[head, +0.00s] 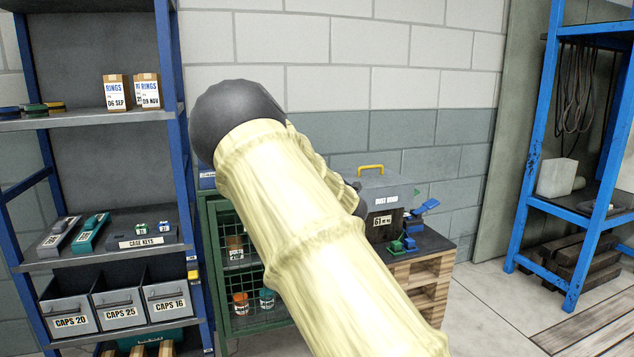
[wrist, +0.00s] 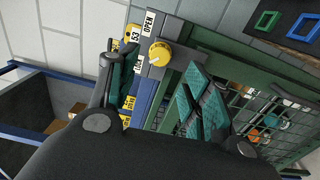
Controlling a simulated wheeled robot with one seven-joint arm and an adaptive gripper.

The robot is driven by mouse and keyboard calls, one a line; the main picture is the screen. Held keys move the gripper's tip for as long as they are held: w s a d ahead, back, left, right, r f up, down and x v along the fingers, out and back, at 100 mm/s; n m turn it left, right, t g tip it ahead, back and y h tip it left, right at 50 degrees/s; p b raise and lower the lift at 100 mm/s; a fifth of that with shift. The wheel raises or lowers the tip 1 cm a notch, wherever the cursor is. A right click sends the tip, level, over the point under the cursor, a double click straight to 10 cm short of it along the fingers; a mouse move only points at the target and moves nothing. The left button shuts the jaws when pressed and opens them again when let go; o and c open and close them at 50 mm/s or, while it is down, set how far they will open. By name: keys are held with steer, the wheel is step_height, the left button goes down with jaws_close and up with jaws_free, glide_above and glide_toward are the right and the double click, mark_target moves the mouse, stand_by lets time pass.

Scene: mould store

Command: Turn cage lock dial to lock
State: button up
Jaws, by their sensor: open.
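The yellow round dial (wrist: 160,53) sits on a grey plate at the top edge of the green cage in the wrist view. A label reading OPEN (wrist: 148,22) is beside it; another label is partly hidden by my gripper. A small pale mark shows on the dial, but its exact direction is too small to tell. My gripper (wrist: 153,72) is open and empty, its teal-padded fingers spread to either side, with the dial showing between and beyond them. Contact is not visible. In the head view the green cage (head: 213,245) stands behind my arm, which hides the dial.
A blue-framed shelf (head: 172,95) stands close on the left, with bins and boxes. A grey lidded box (head: 388,185) stands on a pallet stack (head: 430,275) right of the cage. A blue rack (head: 545,130) is far right. Floor between is clear.

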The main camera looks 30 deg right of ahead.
steer(key=shift+v, duration=2.8)
